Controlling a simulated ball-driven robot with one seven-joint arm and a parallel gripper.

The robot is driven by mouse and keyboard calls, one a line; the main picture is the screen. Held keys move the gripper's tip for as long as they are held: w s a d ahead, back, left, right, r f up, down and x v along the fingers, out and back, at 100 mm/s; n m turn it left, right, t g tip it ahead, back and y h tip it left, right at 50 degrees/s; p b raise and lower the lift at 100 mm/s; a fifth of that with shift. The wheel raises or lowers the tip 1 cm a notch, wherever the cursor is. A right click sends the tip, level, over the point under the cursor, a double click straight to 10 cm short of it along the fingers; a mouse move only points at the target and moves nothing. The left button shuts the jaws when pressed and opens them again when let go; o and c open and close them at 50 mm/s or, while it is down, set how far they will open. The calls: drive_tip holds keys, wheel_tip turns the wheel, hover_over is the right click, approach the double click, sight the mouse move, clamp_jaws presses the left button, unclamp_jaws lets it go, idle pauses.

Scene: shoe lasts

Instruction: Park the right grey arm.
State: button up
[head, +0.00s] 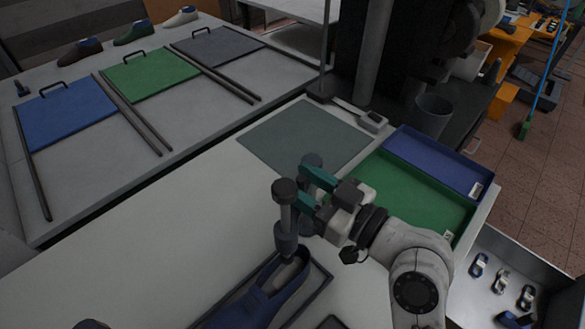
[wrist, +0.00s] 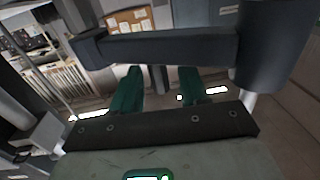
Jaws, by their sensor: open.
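My gripper (head: 308,187) has teal fingers and is open above the white bench, beside a dark grey upright post (head: 285,215) with a round cap. The post stands over the heel of a blue shoe (head: 262,300) in a dark tray. In the wrist view, a dark grey bar (wrist: 165,48) crosses just beyond my open fingers (wrist: 160,88) and meets a thick grey cylinder (wrist: 268,45) at the right. I cannot tell which of these is the right grey arm, nor whether the fingers touch it.
A grey-green mat (head: 300,135) lies bare behind my gripper. A green tray (head: 410,190) and a blue tray (head: 435,160) are at the right. A thin pole stands behind the mat. The left table holds blue, green and grey panels. The bench's left part is clear.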

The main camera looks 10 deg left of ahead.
drive_tip(key=shift+x, duration=1.15)
drive_tip(key=shift+c, duration=0.3)
clamp_jaws()
